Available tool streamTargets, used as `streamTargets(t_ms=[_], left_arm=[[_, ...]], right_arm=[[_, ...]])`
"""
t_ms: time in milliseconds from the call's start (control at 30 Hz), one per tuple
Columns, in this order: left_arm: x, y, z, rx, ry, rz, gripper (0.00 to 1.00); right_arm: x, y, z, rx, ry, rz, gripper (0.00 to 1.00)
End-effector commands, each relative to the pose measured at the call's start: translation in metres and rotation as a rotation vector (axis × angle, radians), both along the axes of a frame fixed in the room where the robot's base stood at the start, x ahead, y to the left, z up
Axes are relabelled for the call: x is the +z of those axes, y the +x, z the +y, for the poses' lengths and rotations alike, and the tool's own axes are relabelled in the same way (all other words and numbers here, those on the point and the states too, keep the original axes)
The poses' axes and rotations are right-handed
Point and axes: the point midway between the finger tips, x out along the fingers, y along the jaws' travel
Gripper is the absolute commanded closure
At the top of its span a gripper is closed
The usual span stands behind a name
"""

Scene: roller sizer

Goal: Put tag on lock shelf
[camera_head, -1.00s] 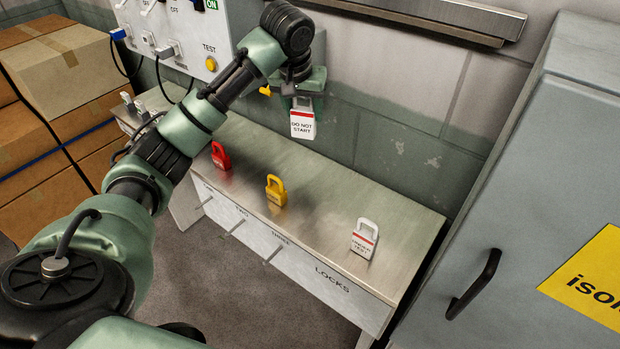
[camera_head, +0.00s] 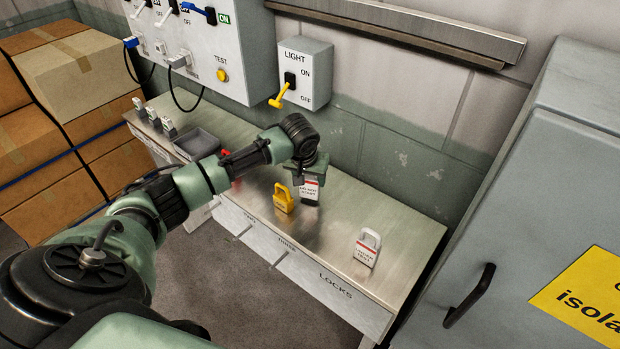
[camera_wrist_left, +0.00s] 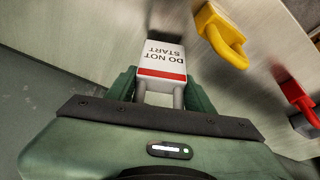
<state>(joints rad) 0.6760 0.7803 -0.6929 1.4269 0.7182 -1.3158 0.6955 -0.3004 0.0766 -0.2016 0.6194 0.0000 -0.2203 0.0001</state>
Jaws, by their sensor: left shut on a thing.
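A white tag with a red band and the words DO NOT START (camera_head: 309,190) hangs from my left gripper (camera_head: 311,172), which is shut on it. The tag also fills the middle of the left wrist view (camera_wrist_left: 163,62), its shackle between the fingers (camera_wrist_left: 160,92). The tag is low over the metal shelf marked LOCKS (camera_head: 325,245), to the right of the yellow padlock (camera_head: 283,200). I cannot tell whether its lower edge touches the shelf. A second white tag with a red band (camera_head: 367,250) stands farther right on the shelf. My right gripper is not in view.
A red padlock (camera_wrist_left: 296,97) is partly hidden behind my arm in the head view. A grey tray (camera_head: 197,143) sits at the shelf's left. A light switch box (camera_head: 303,72) is on the wall above. A grey cabinet (camera_head: 510,190) stands at right.

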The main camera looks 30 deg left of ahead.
Motion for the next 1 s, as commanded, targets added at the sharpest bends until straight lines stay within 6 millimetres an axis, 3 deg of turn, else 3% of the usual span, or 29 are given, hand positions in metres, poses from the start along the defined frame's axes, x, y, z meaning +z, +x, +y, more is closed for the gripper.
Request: streamTargets(t_ms=[133, 467, 500, 567, 1000], left_arm=[[-0.011, 0.000, -0.001, 0.000, -0.001, -0.001, 0.91], [-0.014, 0.000, 0.000, 0.000, 0.000, -0.002, 0.91], [-0.015, 0.000, 0.000, 0.000, -0.001, -0.001, 0.45], [-0.014, 0.000, 0.000, 0.000, 0.001, -0.002, 0.28], [-0.007, -0.001, -0.001, -0.001, 0.000, -0.003, 0.26]], right_arm=[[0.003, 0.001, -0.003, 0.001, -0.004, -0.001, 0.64], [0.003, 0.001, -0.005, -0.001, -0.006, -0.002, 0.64], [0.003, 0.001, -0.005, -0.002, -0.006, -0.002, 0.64], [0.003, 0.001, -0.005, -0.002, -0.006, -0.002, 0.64], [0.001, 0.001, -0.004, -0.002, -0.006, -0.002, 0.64]])
